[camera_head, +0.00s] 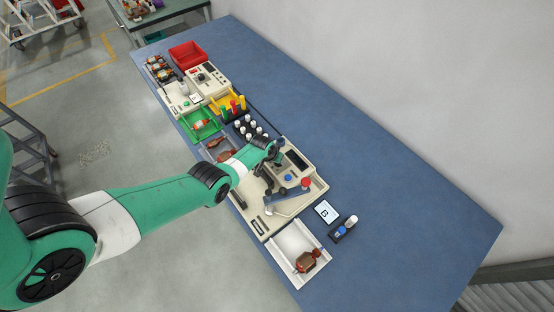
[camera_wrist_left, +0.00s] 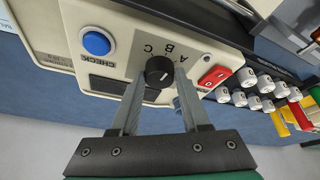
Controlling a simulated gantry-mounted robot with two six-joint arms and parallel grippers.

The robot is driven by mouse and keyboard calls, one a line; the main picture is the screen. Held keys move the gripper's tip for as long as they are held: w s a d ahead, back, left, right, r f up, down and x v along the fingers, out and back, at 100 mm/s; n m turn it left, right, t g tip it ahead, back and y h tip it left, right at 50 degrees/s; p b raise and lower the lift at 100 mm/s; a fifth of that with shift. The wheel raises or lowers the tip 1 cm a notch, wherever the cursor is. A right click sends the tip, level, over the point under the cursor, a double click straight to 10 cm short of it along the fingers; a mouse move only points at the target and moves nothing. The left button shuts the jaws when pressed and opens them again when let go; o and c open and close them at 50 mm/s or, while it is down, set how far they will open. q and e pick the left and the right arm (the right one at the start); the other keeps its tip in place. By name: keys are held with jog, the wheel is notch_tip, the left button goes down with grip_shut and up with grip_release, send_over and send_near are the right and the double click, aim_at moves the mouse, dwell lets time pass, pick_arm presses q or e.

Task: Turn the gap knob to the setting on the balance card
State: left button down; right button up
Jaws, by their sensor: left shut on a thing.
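The black gap knob (camera_wrist_left: 159,72) sits on a cream machine (camera_head: 258,222), with the letters A, B and C printed beside it in the left wrist view. Its white pointer mark faces the letter side, but I cannot tell exactly which letter it meets. My left gripper (camera_wrist_left: 160,88) is shut on the knob, one finger on each side. In the head view my left gripper (camera_head: 276,152) is over the machine's far-left part and hides the knob. The white balance card (camera_head: 326,212) lies right of the machine; its mark looks like a B. My right gripper is not in view.
A blue CHECK button (camera_wrist_left: 96,43) and a red switch (camera_wrist_left: 214,76) flank the knob. Several white-topped pegs (camera_head: 248,130) stand beyond the machine. A white tray (camera_head: 284,262) holds a copper-wound armature (camera_head: 308,260). The blue table (camera_head: 420,215) is clear at right.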

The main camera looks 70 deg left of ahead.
pick_arm(q)
jog(key=shift+n, duration=0.8)
jog(key=shift+y, duration=0.3)
jog(key=shift+c, duration=1.9)
grip_release()
jog(key=p+v, duration=1.1)
jog(key=p, duration=0.1)
jog(key=shift+w+r, duration=0.15)
jog(key=shift+r, duration=0.25)
jog(key=shift+d, duration=0.1)
